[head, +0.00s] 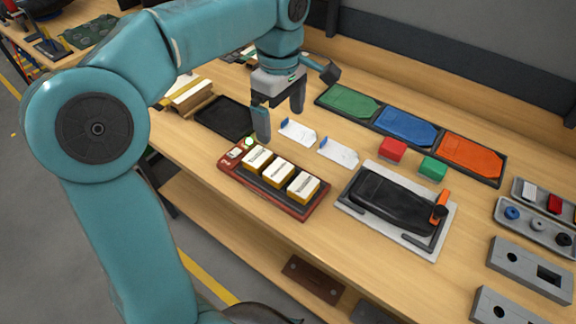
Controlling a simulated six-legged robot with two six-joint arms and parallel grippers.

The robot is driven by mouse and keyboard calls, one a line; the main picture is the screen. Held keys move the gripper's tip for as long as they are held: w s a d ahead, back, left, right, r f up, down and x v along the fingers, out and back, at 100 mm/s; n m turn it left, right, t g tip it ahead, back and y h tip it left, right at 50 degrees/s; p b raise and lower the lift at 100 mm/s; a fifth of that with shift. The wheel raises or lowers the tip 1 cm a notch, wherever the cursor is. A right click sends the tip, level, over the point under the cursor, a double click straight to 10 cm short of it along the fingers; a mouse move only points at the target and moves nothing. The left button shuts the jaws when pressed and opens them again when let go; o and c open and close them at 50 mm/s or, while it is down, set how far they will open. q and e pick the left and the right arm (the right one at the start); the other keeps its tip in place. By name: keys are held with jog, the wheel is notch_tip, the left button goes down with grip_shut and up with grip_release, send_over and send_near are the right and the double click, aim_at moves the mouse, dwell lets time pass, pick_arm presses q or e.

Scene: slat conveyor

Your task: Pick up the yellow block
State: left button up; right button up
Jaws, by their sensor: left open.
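No separate plain yellow block can be made out; my left arm and gripper may hide part of the bench. Several small blocks with yellow sides and white tops, such as the middle one (278,173), sit in a row in a red tray (230,171). A red block (392,149) and a green block (432,167) stand on the bench to the right. My left gripper (280,122) is open and empty, fingers down, above the bench just behind the red tray. My right gripper is not in view.
Green (350,102), blue (406,126) and orange (471,155) panels lie in a dark frame along the back. A black device on a grey plate (385,240) stands right of the red tray. A black tray (222,119) lies left of the gripper.

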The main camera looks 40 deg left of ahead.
pick_arm(q)
jog(key=b, duration=0.1)
send_over(278, 170)
notch_tip(278, 170, down, 11)
jog(key=shift+d+r, duration=0.1)
jog(key=shift+r, duration=0.1)
jog(key=shift+s+f, duration=0.15)
jog(key=shift+s, duration=0.05)
jog(key=shift+f, duration=0.35)
jog(key=f, duration=0.4)
jog(key=shift+w, duration=0.4)
jog(key=shift+s+f, duration=0.15)
jog(key=shift+f, duration=0.1)
jog(key=c, duration=1.1)
